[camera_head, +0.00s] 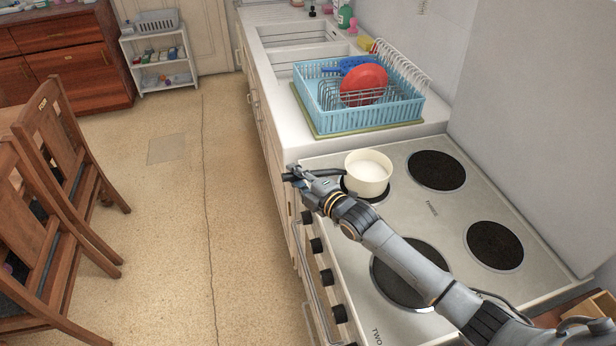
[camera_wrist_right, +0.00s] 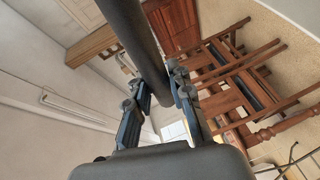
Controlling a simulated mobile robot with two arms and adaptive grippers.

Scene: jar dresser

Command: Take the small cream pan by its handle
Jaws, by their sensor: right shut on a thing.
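The small cream pan (camera_head: 368,172) sits on the far left burner of the stove, upright. Its dark handle (camera_head: 327,173) points left, toward the front edge of the stove. My right gripper (camera_head: 300,174) is at the handle and shut on it. In the right wrist view the dark handle (camera_wrist_right: 150,50) runs between the two fingers of my right gripper (camera_wrist_right: 165,97). The pan's bowl is not seen in the wrist view. My left gripper is not in view.
The stove top (camera_head: 425,240) has other dark burners (camera_head: 495,245), and knobs (camera_head: 326,277) line its front. A blue dish rack (camera_head: 340,110) with a red plate (camera_head: 363,84) stands behind the pan. Wooden chairs (camera_head: 60,160) stand left; the floor (camera_head: 235,210) between is clear.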

